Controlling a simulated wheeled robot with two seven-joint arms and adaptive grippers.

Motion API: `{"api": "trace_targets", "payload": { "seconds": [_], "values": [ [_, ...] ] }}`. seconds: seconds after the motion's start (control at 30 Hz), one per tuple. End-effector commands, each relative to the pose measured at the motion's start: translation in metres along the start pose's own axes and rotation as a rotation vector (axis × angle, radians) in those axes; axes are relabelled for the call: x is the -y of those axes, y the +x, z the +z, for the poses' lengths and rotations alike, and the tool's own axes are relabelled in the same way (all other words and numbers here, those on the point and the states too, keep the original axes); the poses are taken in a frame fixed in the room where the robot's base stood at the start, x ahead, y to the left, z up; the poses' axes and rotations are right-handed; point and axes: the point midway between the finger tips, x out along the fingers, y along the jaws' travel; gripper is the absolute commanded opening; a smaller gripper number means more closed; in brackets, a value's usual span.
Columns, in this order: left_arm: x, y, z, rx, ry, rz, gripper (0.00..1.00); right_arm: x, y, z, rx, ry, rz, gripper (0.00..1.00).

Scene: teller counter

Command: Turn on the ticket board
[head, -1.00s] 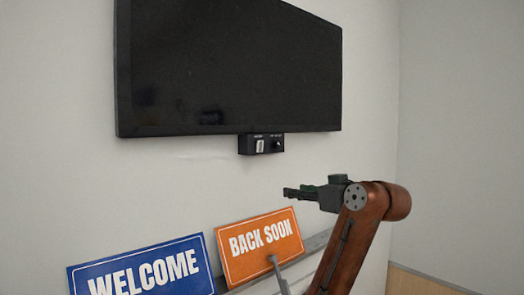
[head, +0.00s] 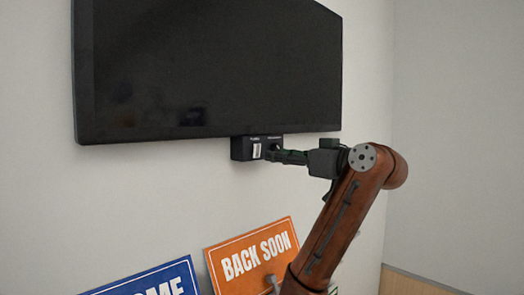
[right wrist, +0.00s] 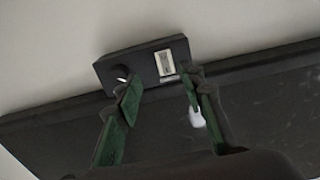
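The ticket board (head: 215,65) is a large dark screen on the wall, its face black. A small black control box (head: 240,149) hangs under its lower edge. The box has a pale rocker switch (head: 257,151) and a dark round knob; in the right wrist view the switch (right wrist: 165,63) and the knob (right wrist: 121,74) both show. My right gripper (head: 272,155) is at the right part of the box, over the knob in the head view. In the right wrist view its two fingers (right wrist: 160,92) are apart with nothing between them. Contact cannot be told. My left gripper is not in view.
An orange "BACK SOON" sign (head: 252,258) and a blue "WELCOME" sign (head: 160,283), partly cut off, stand below the board against the wall. The wall between the board and the signs is bare.

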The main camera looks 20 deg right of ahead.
Motion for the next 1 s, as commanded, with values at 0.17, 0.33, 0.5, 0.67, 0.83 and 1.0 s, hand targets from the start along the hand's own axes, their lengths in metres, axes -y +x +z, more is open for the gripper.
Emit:
{"api": "trace_targets", "payload": {
  "seconds": [0.17, 0.33, 0.5, 0.67, 0.83, 1.0],
  "values": [
    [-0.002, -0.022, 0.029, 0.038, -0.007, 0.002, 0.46, 0.006, 0.036, -0.003, 0.005, 0.001, -0.012, 0.36],
    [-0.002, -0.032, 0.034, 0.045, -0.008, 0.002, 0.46, 0.006, 0.055, -0.002, 0.002, -0.001, -0.011, 0.36],
    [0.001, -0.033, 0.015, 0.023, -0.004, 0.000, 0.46, 0.004, 0.062, 0.000, 0.002, 0.000, -0.008, 0.36],
    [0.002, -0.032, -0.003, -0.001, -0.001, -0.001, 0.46, 0.004, 0.062, 0.001, 0.002, 0.000, -0.007, 0.36],
    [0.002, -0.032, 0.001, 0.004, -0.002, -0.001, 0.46, 0.004, 0.061, 0.001, 0.002, -0.001, -0.006, 0.29],
    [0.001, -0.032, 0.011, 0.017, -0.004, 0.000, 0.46, 0.003, 0.061, 0.000, 0.001, -0.001, -0.006, 0.17]
  ]
}}
